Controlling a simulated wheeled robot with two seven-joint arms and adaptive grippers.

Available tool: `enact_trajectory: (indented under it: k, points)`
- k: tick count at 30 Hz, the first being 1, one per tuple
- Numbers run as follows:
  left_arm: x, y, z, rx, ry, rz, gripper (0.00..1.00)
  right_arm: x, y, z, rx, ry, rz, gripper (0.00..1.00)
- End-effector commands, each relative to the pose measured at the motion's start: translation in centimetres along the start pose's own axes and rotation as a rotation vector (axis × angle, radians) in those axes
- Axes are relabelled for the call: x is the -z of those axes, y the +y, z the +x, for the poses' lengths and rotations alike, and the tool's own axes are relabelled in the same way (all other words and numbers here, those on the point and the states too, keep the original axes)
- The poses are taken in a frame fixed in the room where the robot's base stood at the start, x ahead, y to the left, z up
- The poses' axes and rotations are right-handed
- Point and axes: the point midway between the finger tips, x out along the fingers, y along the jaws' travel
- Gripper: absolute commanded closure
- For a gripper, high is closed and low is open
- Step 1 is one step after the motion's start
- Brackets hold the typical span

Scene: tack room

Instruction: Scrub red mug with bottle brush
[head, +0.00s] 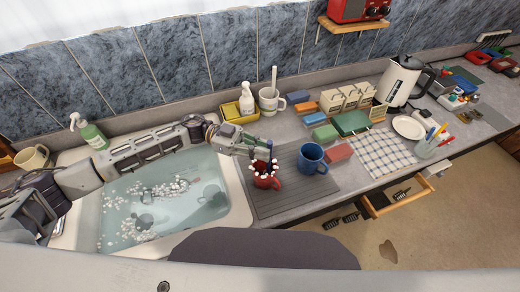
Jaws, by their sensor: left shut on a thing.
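The red mug (267,183) stands upright on the grey ribbed drainboard, just right of the sink. My left gripper (263,150) is right above the mug, shut on the bottle brush and pointing down toward the mouth. The brush (263,165) shows only as a small dark and white cluster at the mouth; its handle is mostly hidden by the gripper. White spots around the rim may be bristles or suds; I cannot tell which. How deep the brush sits is hidden. My right gripper is not in view.
A blue mug (312,158) stands close right of the red mug. The sink (235,205) holds water with suds. Behind are a yellow caddy (232,112) and a white mug (268,103) holding an upright stick. Colored blocks, a kettle (402,80) and an open drawer (402,200) lie right.

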Motion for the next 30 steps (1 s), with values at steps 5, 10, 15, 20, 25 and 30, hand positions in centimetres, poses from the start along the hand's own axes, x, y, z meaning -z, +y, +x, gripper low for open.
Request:
enact_trajectory:
  k: [5,10,15,20,25,30]
  points:
    - [0.0,0.0,0.0,0.000,-0.001,0.000,1.00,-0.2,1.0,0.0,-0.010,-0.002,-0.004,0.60]
    - [0.0,-0.1,-0.1,0.000,-0.001,0.000,1.00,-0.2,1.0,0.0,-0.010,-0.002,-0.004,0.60]
    - [0.0,-0.6,-0.5,0.001,-0.001,0.001,1.00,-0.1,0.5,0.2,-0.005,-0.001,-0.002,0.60]
    - [0.0,-1.1,-0.9,0.000,-0.001,0.001,1.00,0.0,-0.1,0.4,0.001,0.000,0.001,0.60]
    - [0.0,-1.3,-1.2,-0.001,0.000,0.001,1.00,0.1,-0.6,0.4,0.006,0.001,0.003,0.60]
    - [0.0,-1.4,-1.2,0.000,0.000,0.000,1.00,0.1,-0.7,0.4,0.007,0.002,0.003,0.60]
